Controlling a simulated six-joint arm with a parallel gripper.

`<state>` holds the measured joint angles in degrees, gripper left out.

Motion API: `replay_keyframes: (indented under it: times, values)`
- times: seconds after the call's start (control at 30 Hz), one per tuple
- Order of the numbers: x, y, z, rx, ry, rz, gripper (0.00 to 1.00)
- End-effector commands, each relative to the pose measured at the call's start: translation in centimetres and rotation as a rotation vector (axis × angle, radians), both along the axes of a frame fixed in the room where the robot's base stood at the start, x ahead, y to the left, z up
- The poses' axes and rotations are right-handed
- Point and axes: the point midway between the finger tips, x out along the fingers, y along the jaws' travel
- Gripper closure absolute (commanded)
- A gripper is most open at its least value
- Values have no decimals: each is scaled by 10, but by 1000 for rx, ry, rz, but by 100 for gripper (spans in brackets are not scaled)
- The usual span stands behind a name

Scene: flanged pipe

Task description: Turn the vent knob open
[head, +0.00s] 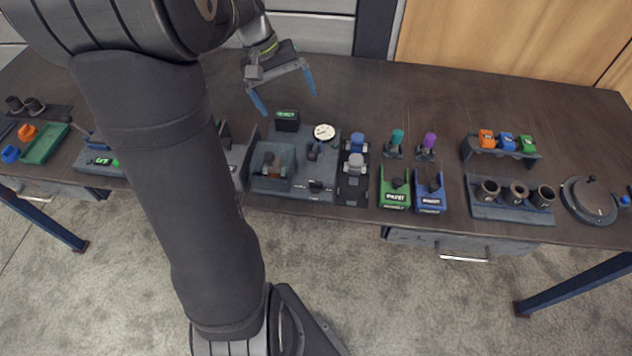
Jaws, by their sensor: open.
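A dark grey panel (316,172) on the bench carries a round white dial gauge (324,132). A small dark blue knob-like part (315,149) sits just below the gauge; it may be the vent knob, but its label and angle are too small to tell. A small black box with green display text (287,121) stands at the panel's back edge. My gripper (284,96) is open and empty, its two blue fingers spread apart. It hangs above the bench, up and left of the gauge and apart from the panel.
Right of the panel are grey and blue blocks (355,164), a green holder (394,188), a blue holder (429,194), a rack of coloured blocks (507,143) and a cup stand (511,213). A green tray (45,144) lies far left. The back right of the bench is clear.

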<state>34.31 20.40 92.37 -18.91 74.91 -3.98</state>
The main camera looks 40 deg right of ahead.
Motion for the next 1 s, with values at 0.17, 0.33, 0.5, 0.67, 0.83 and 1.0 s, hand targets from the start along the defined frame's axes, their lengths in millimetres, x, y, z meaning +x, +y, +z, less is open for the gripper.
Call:
replay_keyframes:
  times: [0.17,0.33,0.5,0.67,0.83,1.0]
  values:
    - [-4,4,1,-26,-16,-79,41]
    - [-14,15,5,-112,-71,-334,67]
    - [-28,27,8,-216,-143,-649,67]
    - [-41,38,9,-311,-215,-942,67]
    - [-55,50,11,-411,-297,-1253,67]
    - [-68,60,11,-499,-375,-1542,67]
